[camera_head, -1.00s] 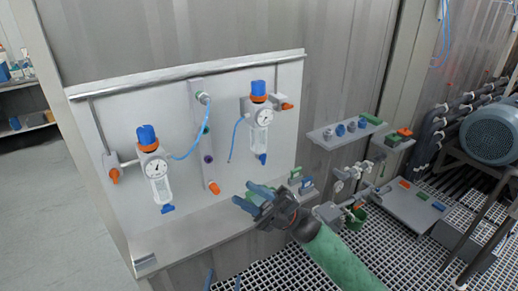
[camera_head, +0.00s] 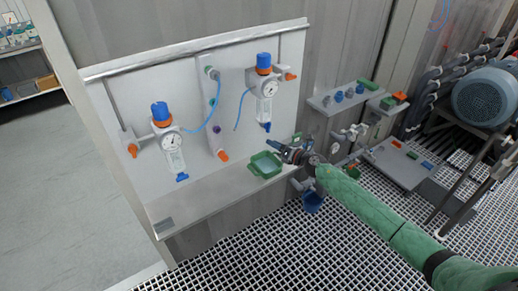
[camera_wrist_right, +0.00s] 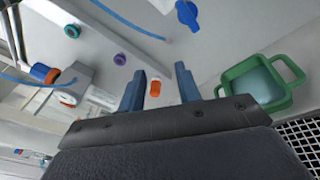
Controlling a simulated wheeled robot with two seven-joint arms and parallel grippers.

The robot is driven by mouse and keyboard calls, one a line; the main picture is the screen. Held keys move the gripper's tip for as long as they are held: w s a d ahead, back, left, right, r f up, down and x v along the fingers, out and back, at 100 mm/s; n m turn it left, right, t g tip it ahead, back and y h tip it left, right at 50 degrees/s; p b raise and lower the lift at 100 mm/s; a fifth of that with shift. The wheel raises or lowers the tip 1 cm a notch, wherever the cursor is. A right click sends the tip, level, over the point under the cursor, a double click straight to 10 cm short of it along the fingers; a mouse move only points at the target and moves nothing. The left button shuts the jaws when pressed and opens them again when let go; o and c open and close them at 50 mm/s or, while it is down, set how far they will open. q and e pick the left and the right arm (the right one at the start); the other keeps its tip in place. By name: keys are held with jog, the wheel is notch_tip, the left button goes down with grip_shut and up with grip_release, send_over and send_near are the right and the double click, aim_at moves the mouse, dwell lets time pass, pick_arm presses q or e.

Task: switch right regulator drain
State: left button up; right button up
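The right regulator (camera_head: 265,88) hangs on the white panel, with an orange-and-blue knob on top, a round gauge and a clear bowl. Its blue drain (camera_head: 267,127) is at the bottom of the bowl. In the right wrist view the blue drain (camera_wrist_right: 187,14) shows at the top edge, beyond the fingers. My right gripper (camera_head: 274,147) is just below the drain, apart from it. In the right wrist view the right gripper (camera_wrist_right: 160,88) has its two blue fingers apart with nothing between them. My left gripper is not in view.
A green tray (camera_head: 250,172) sits on the ledge below the right gripper. The left regulator (camera_head: 170,142) and a vertical manifold (camera_head: 214,112) with an orange lower cap are on the panel to the left. A shelf (camera_head: 325,103) with knobs is at the right.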

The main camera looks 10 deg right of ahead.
aim_at(270, 127)
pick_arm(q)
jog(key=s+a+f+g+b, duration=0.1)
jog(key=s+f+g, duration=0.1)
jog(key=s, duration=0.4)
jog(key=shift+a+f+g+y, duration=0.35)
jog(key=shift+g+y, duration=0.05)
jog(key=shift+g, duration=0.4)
pick_arm(e)
jog(key=w+n+t+h, duration=0.1)
jog(key=w, duration=0.2)
jog(key=w+d+n+h, duration=0.1)
jog(key=w, duration=0.2)
jog(key=w+n+t+h, duration=0.1)
jog(key=w, duration=0.2)
jog(key=shift+w+d+t, duration=0.15)
jog(key=shift+w+t, duration=0.15)
jog(key=shift+w, duration=0.05)
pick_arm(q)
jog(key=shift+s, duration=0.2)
pick_arm(e)
grip_shut()
